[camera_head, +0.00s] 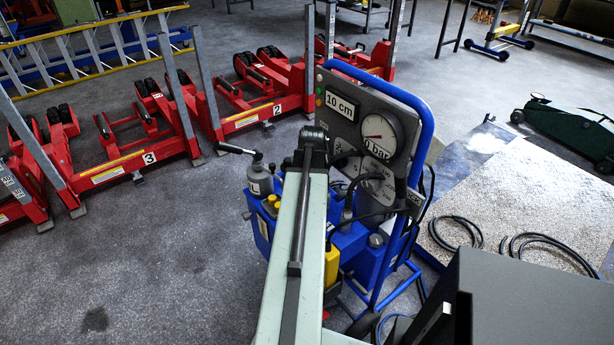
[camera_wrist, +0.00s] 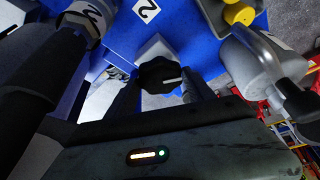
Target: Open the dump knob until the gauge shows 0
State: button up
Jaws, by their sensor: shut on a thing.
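The dump knob (camera_wrist: 160,76) is black and lobed, with a pale pointer line towards the right. It sits in front of a white block on the blue unit in the wrist view. My gripper (camera_wrist: 163,92) has a dark finger on each side of the knob and is shut on it. In the head view my arm hides the knob and the gripper. The round white gauge (camera_head: 381,136) stands on the grey panel (camera_head: 341,108); its needle is too small to read surely. A label below it reads "0 bar", perhaps partly covered.
A sign (camera_head: 341,105) reads "10 cm". A grey cylinder with a black lever (camera_wrist: 262,65) stands close right of my gripper, and a dark hose fitting (camera_wrist: 50,70) is at left. Red numbered lifts (camera_head: 120,165) stand left; a green trolley jack (camera_head: 570,130) is at right.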

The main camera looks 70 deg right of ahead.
jog(key=shift+s+n, duration=0.1)
jog(key=shift+n, duration=0.7)
jog(key=o, duration=1.4)
jog(key=shift+t, duration=0.3)
jog(key=shift+c, duration=0.2)
jog(key=p+v, duration=0.7)
jog(key=v, duration=0.1)
jog(key=shift+d, duration=0.2)
